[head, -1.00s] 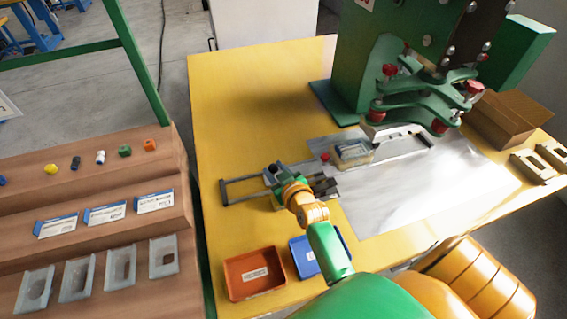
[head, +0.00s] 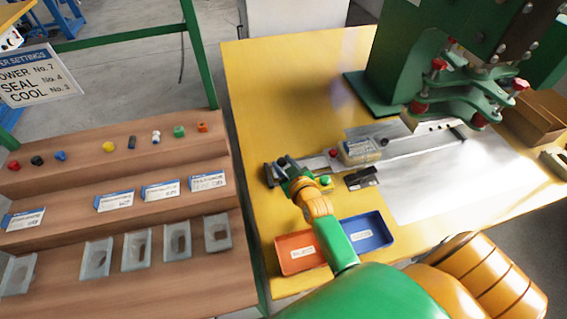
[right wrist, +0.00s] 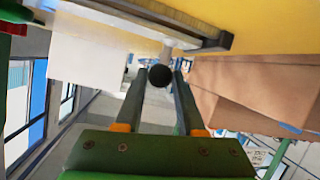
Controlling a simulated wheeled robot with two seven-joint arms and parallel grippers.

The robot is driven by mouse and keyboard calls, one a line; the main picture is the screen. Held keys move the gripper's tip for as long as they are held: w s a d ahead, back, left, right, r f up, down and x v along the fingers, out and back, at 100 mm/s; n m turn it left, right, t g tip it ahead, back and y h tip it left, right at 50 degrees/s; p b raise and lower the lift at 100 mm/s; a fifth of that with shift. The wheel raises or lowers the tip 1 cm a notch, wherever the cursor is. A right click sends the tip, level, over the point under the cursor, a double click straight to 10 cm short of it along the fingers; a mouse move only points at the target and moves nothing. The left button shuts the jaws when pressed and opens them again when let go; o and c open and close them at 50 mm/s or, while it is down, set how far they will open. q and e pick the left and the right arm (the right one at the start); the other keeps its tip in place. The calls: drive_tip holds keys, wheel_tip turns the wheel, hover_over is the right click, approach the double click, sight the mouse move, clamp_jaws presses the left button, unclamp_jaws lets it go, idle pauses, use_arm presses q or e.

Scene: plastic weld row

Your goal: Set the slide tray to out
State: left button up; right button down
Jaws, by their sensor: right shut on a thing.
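The slide tray (head: 318,163) lies on its rails on the yellow table, left of the green press (head: 402,75). It carries a clear block with a label (head: 360,151) and a small red knob (head: 333,153); the block sits left of the press jaws. My right gripper (head: 283,165) is at the tray's left end, close to the left end of the rail frame (head: 268,176). In the right wrist view its fingers are closed on the tray's black ball knob (right wrist: 160,76). My left gripper is not in view.
A black switch box (head: 361,178) and a green button (head: 326,181) sit just in front of the rails. An orange bin (head: 282,260) and a blue bin (head: 384,238) stand at the front edge. A stepped wooden rack (head: 75,180) with small parts stands left, beside a settings sign (head: 38,78).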

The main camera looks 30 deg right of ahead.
drive_tip(key=shift+a+f, duration=0.1)
drive_tip(key=c, duration=0.9)
unclamp_jaws()
drive_tip(key=o, duration=0.4)
drive_tip(key=shift+a, duration=0.1)
drive_tip(key=shift+w+a, duration=0.1)
drive_tip(key=shift+w, duration=0.05)
drive_tip(key=p+v, duration=0.1)
drive_tip(key=v, duration=0.6)
